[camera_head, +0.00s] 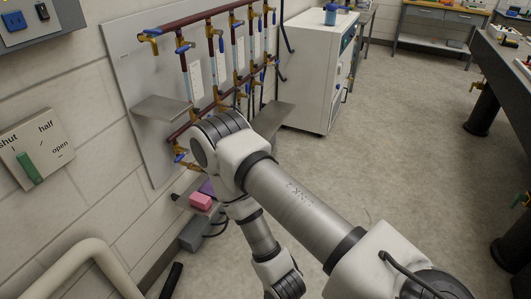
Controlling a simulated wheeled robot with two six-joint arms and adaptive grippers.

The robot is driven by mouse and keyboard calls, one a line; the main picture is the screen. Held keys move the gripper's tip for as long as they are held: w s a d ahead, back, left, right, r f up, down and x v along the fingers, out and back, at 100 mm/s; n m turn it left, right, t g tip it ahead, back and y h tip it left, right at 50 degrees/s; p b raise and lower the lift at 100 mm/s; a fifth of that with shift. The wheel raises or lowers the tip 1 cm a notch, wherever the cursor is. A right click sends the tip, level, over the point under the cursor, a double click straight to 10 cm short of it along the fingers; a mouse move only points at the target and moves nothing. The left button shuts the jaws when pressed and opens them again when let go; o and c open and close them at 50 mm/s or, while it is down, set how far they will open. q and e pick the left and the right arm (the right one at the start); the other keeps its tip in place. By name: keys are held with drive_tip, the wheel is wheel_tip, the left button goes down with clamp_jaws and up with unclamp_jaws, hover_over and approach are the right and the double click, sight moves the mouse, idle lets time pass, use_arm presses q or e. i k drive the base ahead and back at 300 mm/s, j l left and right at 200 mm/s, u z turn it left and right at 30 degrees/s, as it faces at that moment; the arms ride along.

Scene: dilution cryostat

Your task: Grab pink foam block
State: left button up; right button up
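The pink foam block (201,201) is low by the wall, left of my arm's elbow. It appears to rest on a dark, low surface, with a purple block (207,187) just behind it. My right arm comes in from the lower right, bends at the elbow and runs down to the bottom edge. Its gripper is out of the picture, and no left gripper shows. Nothing of mine visibly touches the pink block.
A wall panel with pipes and blue-handled valves (148,36) stands above the block, with a grey shelf (160,109) jutting out. A white cabinet (312,75) stands behind. A pale curved pipe (88,252) is at lower left. Open floor (400,150) lies to the right.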

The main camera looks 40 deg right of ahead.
sight(198, 200)
drive_tip(key=l+z, duration=0.1)
drive_tip(key=z, duration=0.65)
drive_tip(key=u, duration=0.3)
drive_tip(key=i+l+u, duration=0.15)
drive_tip(key=u, duration=0.3)
drive_tip(key=i+l+u, duration=0.1)
drive_tip(key=l+u, duration=0.6)
drive_tip(key=u, duration=0.25)
drive_tip(key=l+u, duration=0.25)
drive_tip(key=l, duration=1.3)
